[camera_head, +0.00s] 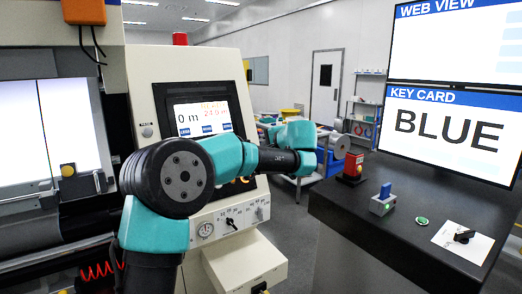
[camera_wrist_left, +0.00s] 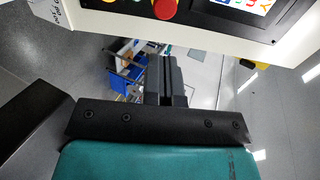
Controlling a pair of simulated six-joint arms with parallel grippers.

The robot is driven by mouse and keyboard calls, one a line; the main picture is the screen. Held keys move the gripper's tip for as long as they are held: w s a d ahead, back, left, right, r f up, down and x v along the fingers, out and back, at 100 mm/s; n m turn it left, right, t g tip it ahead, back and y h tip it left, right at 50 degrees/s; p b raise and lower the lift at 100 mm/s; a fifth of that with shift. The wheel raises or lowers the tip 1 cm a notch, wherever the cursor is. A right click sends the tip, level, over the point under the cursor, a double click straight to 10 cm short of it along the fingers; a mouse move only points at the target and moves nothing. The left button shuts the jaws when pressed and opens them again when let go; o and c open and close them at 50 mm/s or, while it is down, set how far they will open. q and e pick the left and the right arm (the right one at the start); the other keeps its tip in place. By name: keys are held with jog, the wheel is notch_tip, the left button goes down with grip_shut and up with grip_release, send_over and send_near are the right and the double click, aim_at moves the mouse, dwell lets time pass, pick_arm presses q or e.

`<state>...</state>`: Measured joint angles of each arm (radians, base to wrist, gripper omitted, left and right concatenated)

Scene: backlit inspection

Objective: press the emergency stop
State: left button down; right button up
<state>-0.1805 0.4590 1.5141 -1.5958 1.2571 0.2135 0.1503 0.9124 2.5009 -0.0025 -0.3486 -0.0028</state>
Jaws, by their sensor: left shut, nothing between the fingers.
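The emergency stop (camera_wrist_left: 165,8) is a round red button on a yellow base. It shows at the top edge of the left wrist view, partly cut off, on the cream machine panel (camera_wrist_left: 110,22). In the head view my teal left arm covers that part of the panel, so the button cannot be made out there. My left gripper (camera_wrist_left: 171,62) is shut and empty. Its fingertips are apart from the button, below it in the wrist picture. In the head view the fingers are hidden behind the wrist. My right gripper is not in view.
The machine's screen (camera_head: 202,117) is above my arm. A dark counter (camera_head: 350,215) at right holds a red block (camera_head: 352,166), a blue-topped switch box (camera_head: 383,200), a green disc (camera_head: 421,220) and a white sheet (camera_head: 476,243). A monitor reads BLUE (camera_head: 450,135).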

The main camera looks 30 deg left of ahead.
pick_arm(q)
jog(key=shift+r, duration=0.45)
jog(key=x, duration=1.4)
jog(key=shift+a, duration=0.15)
